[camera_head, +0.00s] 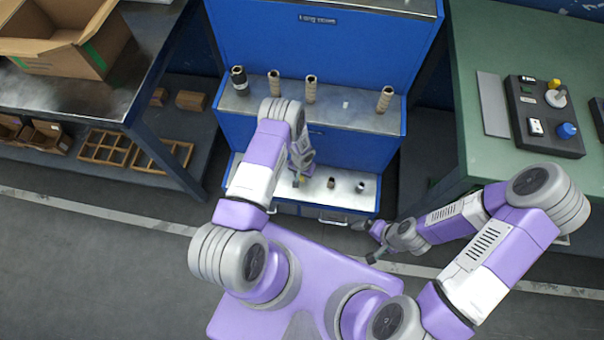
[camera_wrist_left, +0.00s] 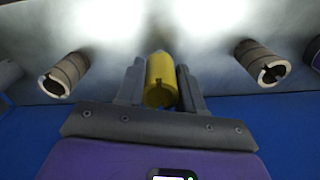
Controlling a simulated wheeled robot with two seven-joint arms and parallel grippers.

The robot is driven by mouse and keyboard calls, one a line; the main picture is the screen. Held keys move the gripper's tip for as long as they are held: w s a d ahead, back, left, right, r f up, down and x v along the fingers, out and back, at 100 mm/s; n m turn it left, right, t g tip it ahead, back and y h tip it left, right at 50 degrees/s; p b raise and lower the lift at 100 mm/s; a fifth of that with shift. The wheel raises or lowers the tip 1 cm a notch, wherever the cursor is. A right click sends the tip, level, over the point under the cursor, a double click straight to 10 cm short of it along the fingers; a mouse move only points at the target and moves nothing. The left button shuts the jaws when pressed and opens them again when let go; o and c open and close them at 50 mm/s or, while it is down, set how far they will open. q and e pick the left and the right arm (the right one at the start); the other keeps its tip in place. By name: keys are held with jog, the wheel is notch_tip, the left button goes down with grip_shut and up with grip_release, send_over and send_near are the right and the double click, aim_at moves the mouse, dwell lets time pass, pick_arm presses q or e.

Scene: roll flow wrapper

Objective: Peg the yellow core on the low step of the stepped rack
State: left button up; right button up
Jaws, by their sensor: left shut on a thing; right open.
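The stepped rack (camera_head: 345,145) is blue with bare metal steps and stands in front of me. In the left wrist view the left gripper (camera_wrist_left: 161,88) is shut on the yellow core (camera_wrist_left: 161,75), with one finger on each side. Only a small bit of yellow shows in the head view. I cannot tell whether the core is around a peg. My right gripper (camera_head: 367,242) is open and empty, low in front of the rack.
In the left wrist view a brown core stands on the left (camera_wrist_left: 62,75) and another on the right (camera_wrist_left: 262,66). A dark-and-pale piece (camera_head: 360,187) is further right on the low step. The upper step (camera_head: 345,120) bears several cores. A green table (camera_head: 470,150) is at right.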

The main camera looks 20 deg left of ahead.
pick_arm(q)
jog(key=shift+f, duration=0.2)
dwell(0.3)
jog(key=shift+f, duration=0.85)
jog(key=shift+f, duration=0.1)
dwell(0.4)
jog(key=o, duration=1.6)
jog(key=shift+c, duration=0.2)
jog(key=shift+r+p, duration=2.95)
jog(key=shift+r, duration=1.1)
